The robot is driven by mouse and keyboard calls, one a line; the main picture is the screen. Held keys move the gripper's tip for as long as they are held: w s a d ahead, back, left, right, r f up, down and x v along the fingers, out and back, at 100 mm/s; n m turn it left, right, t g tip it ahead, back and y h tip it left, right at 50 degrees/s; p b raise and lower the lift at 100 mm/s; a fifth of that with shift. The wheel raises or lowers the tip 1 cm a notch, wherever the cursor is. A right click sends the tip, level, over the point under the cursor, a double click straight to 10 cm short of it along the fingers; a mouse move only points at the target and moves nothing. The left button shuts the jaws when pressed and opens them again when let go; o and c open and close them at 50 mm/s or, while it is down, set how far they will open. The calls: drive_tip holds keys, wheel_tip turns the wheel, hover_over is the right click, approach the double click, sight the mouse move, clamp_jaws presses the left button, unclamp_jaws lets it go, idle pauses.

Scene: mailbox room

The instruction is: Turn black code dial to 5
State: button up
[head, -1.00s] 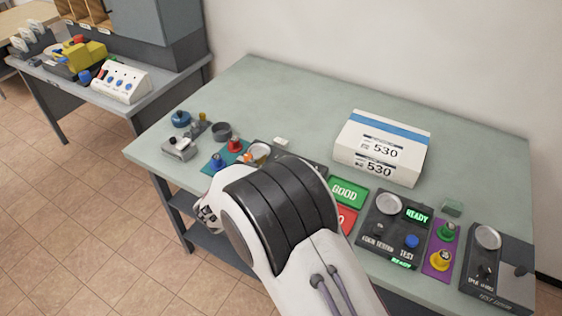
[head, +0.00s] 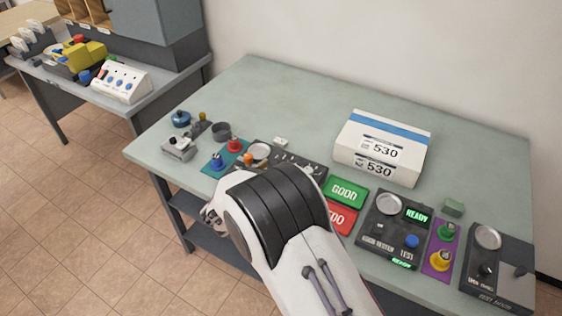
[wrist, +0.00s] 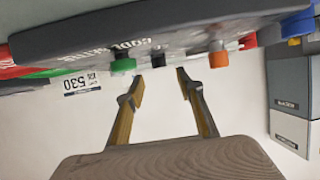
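The dark code setter panel (head: 288,160) lies near the front edge of the bench, partly behind my arm in the head view. In the wrist view the panel (wrist: 170,38) is seen edge-on and upside down. The small black dial (wrist: 158,60) sticks out of it between a green knob (wrist: 123,65) and an orange knob (wrist: 218,58). My gripper (wrist: 161,77) is open and empty, its two yellowish fingers pointing at the black dial, with the tips apart from it. In the head view my arm hides the fingers. The dial's setting is unreadable.
A white box marked 530 (head: 382,147) stands behind the panel. Green GOOD (head: 345,192) and red (head: 340,218) plates and a tester (head: 391,228) lie to the right. A teal pad (head: 222,158) with blue and red knobs is left. The bench back is clear.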

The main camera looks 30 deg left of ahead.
drive_tip(key=shift+x, duration=3.15)
clamp_jaws()
